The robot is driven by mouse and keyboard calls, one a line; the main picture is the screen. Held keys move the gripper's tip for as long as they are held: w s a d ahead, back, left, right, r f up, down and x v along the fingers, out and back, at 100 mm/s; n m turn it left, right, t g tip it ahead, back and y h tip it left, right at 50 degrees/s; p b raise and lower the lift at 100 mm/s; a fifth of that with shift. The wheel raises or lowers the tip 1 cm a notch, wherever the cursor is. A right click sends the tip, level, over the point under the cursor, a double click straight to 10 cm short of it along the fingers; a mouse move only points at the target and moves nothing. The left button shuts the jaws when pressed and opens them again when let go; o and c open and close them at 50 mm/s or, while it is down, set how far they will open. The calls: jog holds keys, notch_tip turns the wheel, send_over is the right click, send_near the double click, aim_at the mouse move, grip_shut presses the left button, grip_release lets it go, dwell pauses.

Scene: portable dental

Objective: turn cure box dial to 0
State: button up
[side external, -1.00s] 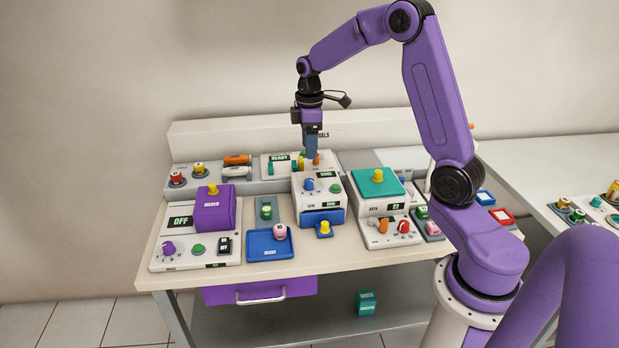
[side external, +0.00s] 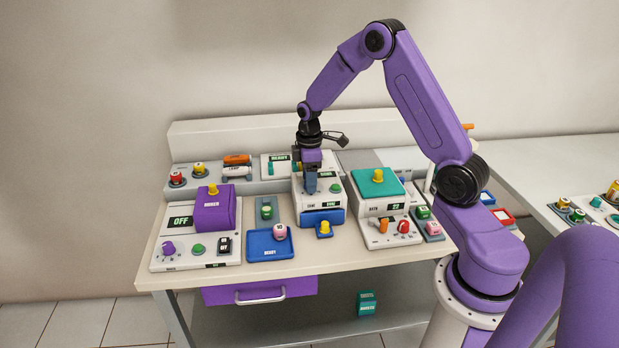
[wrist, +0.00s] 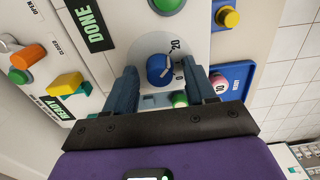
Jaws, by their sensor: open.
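The cure box (side external: 333,202) is a white box in the middle of the table, with a green button on its top face and a blue front at its base. Its blue dial (wrist: 160,69) shows in the wrist view on a grey disc, with the marks 20 and 0 beside it. The dial's exact setting is hard to read. My gripper (side external: 310,188) is over the box, pointing down, and hides the dial in the side view. Its two fingers are open, one on each side of the dial in the wrist view. I cannot tell whether they touch it.
A purple-topped mixer (side external: 214,212) stands left, and a blue tray (side external: 262,253) with a pink knob lies between. A teal-topped bath unit (side external: 365,186) is right of the cure box. A yellow knob (side external: 324,228) sits just in front. A display (wrist: 88,24) reads DONE.

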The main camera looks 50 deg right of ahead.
grip_shut()
jog(key=shift+m, duration=0.3)
jog(key=m, duration=0.3)
jog(key=shift+m, duration=0.3)
jog(key=m, duration=1.3)
jog(key=shift+w+m, duration=0.1)
jog(key=shift+m, duration=0.2)
